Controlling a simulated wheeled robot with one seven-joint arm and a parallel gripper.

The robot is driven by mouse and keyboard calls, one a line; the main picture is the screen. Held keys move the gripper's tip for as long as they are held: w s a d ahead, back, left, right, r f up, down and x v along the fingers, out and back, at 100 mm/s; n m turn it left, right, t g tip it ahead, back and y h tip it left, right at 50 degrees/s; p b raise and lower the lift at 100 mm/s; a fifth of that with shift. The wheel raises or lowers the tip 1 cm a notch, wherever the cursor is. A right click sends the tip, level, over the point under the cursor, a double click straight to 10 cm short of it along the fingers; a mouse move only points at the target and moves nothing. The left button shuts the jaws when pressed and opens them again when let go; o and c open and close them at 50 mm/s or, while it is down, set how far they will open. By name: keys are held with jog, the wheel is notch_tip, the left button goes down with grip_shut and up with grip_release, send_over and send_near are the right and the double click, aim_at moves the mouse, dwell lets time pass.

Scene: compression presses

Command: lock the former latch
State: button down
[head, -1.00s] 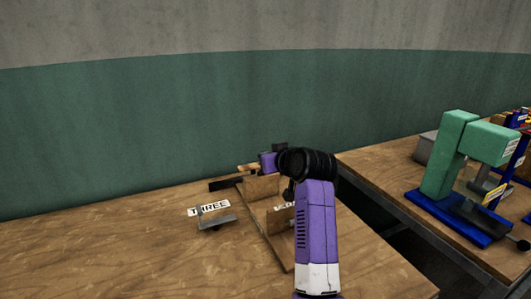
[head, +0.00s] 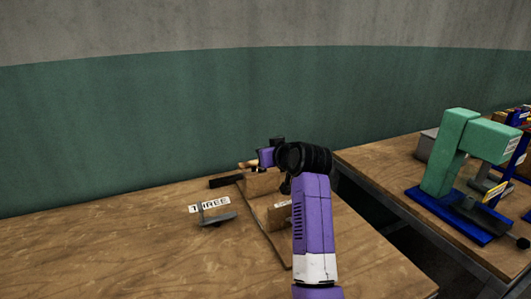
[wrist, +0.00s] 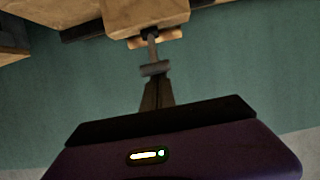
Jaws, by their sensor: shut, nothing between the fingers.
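The wooden former (head: 262,184) stands on the table, partly hidden behind my arm. In the wrist view a wooden block (wrist: 150,14) fills the top, with a short rod running from it to a small grey latch piece (wrist: 155,69). A paler wooden bar crosses the rod at the block's edge. My gripper (wrist: 155,82) is shut and empty, its fingertips close to the grey piece. I cannot tell whether they touch. In the head view my fingertips are hidden by my arm, and whether the latch is locked cannot be told.
A second table on the right carries a green press on a blue base (head: 448,160). A gap separates the tables. The front left of my table is clear.

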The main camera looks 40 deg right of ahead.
jog(key=r+p, duration=0.3)
jog(key=r, duration=0.1)
jog(key=shift+w+d, duration=0.1)
jog(key=shift+w, duration=0.25)
jog(key=s+a+f+b, duration=0.1)
jog(key=s+a+f, duration=0.1)
jog(key=s, duration=0.7)
jog(key=shift+s+a, duration=0.3)
jog(key=shift+a, duration=0.05)
jog(key=shift+r, duration=0.1)
notch_tip(320, 180, up, 6)
jog(key=s+f+m+t+h, duration=0.1)
jog(key=s+t+h, duration=0.1)
jog(key=t+h, duration=0.15)
jog(key=s+a+f+n+y, duration=0.1)
jog(key=s+a+f, duration=0.5)
jog(key=s, duration=0.8)
jog(key=s+a+f+n+g+y, duration=0.1)
jog(key=s+a+f+y, duration=0.3)
jog(key=s, duration=1)
jog(key=s+a+f+n+g+y, duration=0.1)
jog(key=s+a+f+n+y, duration=0.1)
jog(key=s+a+f, duration=0.7)
jog(key=s+a, duration=0.4)
jog(key=s, duration=0.1)
jog(key=shift+a+f+p, duration=0.25)
jog(key=shift+f+p, duration=0.05)
jog(key=shift+p, duration=0.05)
